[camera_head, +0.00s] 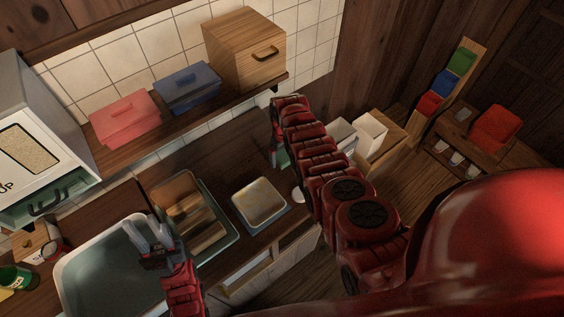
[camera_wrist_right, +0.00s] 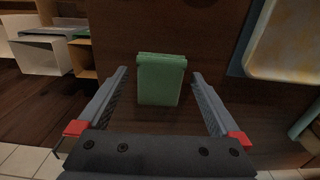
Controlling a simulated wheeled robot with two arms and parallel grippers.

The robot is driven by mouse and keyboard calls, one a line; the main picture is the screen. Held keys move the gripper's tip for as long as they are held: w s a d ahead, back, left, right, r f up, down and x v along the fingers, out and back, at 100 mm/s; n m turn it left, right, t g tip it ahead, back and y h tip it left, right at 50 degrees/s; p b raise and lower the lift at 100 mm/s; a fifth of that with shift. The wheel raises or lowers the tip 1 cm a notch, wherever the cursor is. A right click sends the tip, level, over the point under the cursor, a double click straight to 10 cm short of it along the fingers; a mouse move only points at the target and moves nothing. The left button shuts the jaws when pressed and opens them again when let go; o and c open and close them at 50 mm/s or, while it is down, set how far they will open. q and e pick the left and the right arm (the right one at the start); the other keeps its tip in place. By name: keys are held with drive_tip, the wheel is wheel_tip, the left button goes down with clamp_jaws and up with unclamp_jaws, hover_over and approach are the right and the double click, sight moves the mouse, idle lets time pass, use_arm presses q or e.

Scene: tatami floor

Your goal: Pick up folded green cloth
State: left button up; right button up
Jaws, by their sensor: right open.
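The folded green cloth (camera_wrist_right: 161,80) stands out in the middle of the right wrist view, a small block-like bundle on the dark brown wooden counter. My right gripper (camera_wrist_right: 160,82) is open, with one finger on each side of the cloth and a gap on both sides. In the head view only a sliver of the green cloth (camera_head: 284,158) shows beside my right arm, which hides the rest. My left gripper (camera_head: 148,228) is open and empty over the right edge of the sink basin, far to the left of the cloth.
A rack with wooden boards (camera_head: 190,215) stands beside the sink basin (camera_head: 85,270). White bins (camera_head: 369,135) stand right of my right arm. A shelf above holds red, blue and wooden boxes.

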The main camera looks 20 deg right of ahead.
drive_tip(key=shift+c, duration=0.7)
drive_tip(key=c, duration=1.1)
drive_tip(key=shift+c, duration=0.2)
drive_tip(key=shift+r, duration=0.1)
